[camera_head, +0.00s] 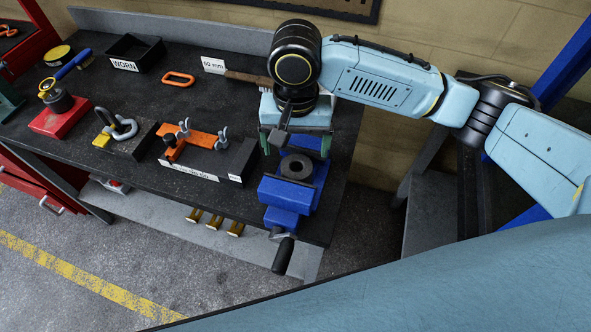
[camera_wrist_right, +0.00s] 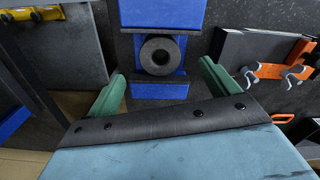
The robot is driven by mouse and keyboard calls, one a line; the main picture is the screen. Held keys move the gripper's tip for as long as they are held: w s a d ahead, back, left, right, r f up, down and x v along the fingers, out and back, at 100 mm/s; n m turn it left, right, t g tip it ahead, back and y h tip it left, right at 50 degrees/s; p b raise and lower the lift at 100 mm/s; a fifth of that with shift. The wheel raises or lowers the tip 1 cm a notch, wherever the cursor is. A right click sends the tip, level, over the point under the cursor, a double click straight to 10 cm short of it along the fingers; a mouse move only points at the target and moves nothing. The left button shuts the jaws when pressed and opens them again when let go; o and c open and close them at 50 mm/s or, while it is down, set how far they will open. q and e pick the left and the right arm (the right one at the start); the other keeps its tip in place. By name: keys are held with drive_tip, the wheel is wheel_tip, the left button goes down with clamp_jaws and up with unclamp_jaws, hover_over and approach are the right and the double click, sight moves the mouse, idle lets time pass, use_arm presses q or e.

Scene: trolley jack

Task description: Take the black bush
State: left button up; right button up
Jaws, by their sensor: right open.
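The black bush (camera_head: 297,167) is a thick dark ring with a round hole, held in a blue vice (camera_head: 283,192) at the right end of the bench. In the right wrist view the bush (camera_wrist_right: 158,55) sits between the blue jaws, its hole facing the camera. My right gripper (camera_head: 296,146) is over the vice, its green fingers spread wide and empty. In the right wrist view its fingers (camera_wrist_right: 162,80) stand to either side of the bush, apart from it. My left gripper is not in view.
A black bin labelled WORN (camera_head: 133,53) stands at the back left. A dark block with orange clamp parts (camera_head: 205,140) lies left of the vice. A brown-handled tool (camera_head: 246,77) and a 60 mm card (camera_head: 213,65) are behind. The vice handle (camera_head: 284,255) overhangs the front edge.

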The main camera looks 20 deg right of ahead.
sight(296, 167)
wheel_tip(296, 167, down, 8)
drive_tip(key=shift+w+d+f+b, duration=0.15)
drive_tip(key=shift+f+b, duration=0.05)
drive_tip(key=shift+b, duration=0.1)
drive_tip(key=c, duration=1.5)
drive_tip(key=shift+r, duration=0.1)
